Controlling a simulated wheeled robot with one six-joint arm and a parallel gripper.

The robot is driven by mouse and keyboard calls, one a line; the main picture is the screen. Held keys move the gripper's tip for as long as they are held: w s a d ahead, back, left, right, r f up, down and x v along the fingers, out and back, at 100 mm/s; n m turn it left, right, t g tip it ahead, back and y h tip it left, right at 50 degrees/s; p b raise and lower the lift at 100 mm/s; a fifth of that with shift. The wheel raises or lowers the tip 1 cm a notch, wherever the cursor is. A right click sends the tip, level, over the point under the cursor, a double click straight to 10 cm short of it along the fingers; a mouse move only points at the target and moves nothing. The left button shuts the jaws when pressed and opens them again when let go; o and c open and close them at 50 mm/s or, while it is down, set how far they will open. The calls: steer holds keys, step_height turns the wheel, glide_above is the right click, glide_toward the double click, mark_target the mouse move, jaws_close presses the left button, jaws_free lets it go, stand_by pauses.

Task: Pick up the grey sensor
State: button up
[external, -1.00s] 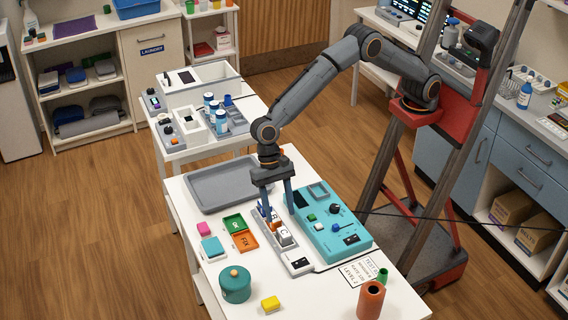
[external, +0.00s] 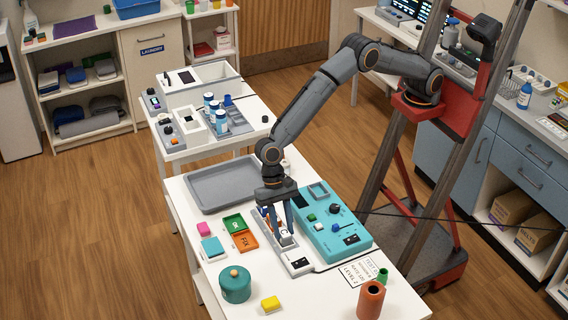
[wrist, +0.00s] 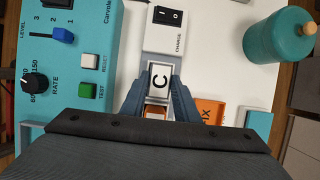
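A small light grey block marked "C" (wrist: 160,78), apparently the grey sensor, stands in the narrow grey rack (external: 301,263) on the white table. It also shows in the external view (external: 286,240), low between my fingers. My gripper (external: 283,234) points down over the rack. In the wrist view my gripper's two blue-grey fingers (wrist: 160,82) stand on either side of the block, very close to it. Whether they touch or press it cannot be told. An orange block (wrist: 155,111) sits beside it in the rack, partly hidden by the fingers.
A teal device (external: 335,238) with knobs lies right beside the rack. A grey tray (external: 222,187) lies behind.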

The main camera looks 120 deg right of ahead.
steer(key=c, duration=0.3)
steer(key=shift+r, duration=0.1)
